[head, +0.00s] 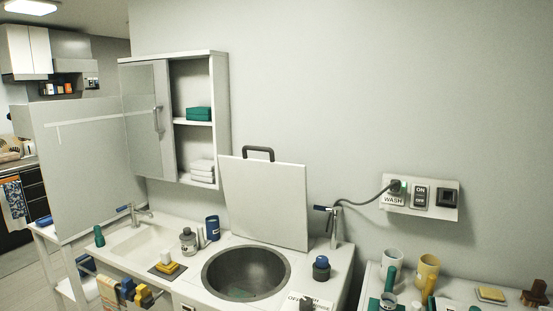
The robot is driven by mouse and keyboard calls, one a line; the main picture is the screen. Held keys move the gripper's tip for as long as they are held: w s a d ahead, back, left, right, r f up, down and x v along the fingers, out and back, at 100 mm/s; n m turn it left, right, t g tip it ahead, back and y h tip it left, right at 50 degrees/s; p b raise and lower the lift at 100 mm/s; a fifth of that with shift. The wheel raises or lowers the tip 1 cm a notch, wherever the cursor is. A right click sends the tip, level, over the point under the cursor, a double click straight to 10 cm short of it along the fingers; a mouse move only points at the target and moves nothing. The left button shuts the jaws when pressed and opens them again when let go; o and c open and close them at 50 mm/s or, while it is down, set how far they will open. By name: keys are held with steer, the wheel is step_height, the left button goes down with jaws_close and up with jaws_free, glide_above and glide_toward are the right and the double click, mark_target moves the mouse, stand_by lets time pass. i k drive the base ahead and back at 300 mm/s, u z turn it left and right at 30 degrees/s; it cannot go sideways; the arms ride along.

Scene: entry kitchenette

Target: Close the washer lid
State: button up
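The washer lid (265,205) is a flat pale panel standing open, nearly upright, behind the washer's round opening. A dark handle (258,150) sits on its top edge. The washer's front is cut off by the lower edge of the view. My gripper is not in view.
A bottle with a blue cap (321,268) and a tap (335,228) stand right of the tub. Left are a basin (140,238), a blue cup (212,228) and a soap bottle (188,241). A wall cabinet (205,60) hangs above. Mugs (428,269) stand at right.

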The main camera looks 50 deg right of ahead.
mark_target(266, 200)
steer(key=u, duration=0.1)
steer(key=k, duration=0.35)
steer(key=u, duration=1.3)
steer(key=i, duration=1.35)
steer(key=z, duration=3.35)
steer(key=i, duration=1.05)
steer(key=u, duration=0.05)
